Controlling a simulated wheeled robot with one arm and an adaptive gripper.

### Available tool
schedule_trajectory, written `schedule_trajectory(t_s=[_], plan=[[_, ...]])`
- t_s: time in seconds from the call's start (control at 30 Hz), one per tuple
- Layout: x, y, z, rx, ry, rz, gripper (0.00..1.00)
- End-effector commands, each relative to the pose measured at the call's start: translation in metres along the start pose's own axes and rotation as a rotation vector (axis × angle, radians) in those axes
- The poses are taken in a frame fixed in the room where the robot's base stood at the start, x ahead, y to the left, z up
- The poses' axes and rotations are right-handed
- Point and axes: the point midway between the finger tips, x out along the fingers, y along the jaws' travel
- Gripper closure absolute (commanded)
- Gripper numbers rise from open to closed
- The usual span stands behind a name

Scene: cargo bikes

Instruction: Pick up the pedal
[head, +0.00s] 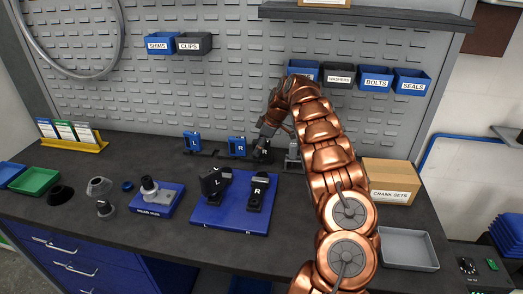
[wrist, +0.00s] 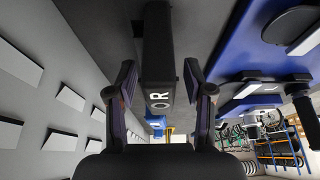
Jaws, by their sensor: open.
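A black pedal marked R (head: 262,150) stands upright at the back of the bench, partly hidden by my gripper (head: 268,134). In the wrist view the black block with white lettering (wrist: 157,45) lies between my two open fingers (wrist: 160,68), with a gap on each side. Two blue pedals, marked L (head: 192,141) and R (head: 237,146), stand to its left in the same row. Two more black pedals, marked L (head: 213,181) and R (head: 257,191), rest on a blue mat nearer the front.
A cardboard box marked crank sets (head: 390,182) and a grey tray (head: 408,248) are at the right. A blue stand with a grey part (head: 150,191), a green bin (head: 34,181) and a yellow card rack (head: 74,145) are at the left. A pegboard wall (head: 200,90) rises behind.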

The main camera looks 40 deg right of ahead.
Motion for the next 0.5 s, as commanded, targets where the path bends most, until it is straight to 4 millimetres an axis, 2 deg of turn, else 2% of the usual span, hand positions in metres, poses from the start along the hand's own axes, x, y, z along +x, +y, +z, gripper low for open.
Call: schedule_trajectory(t_s=[0.07,0.5], plan=[[0.0000,0.0000,-0.0001,0.000,0.000,0.000,0.53],[-0.0001,0.0000,-0.0001,0.000,0.000,0.000,0.99]])
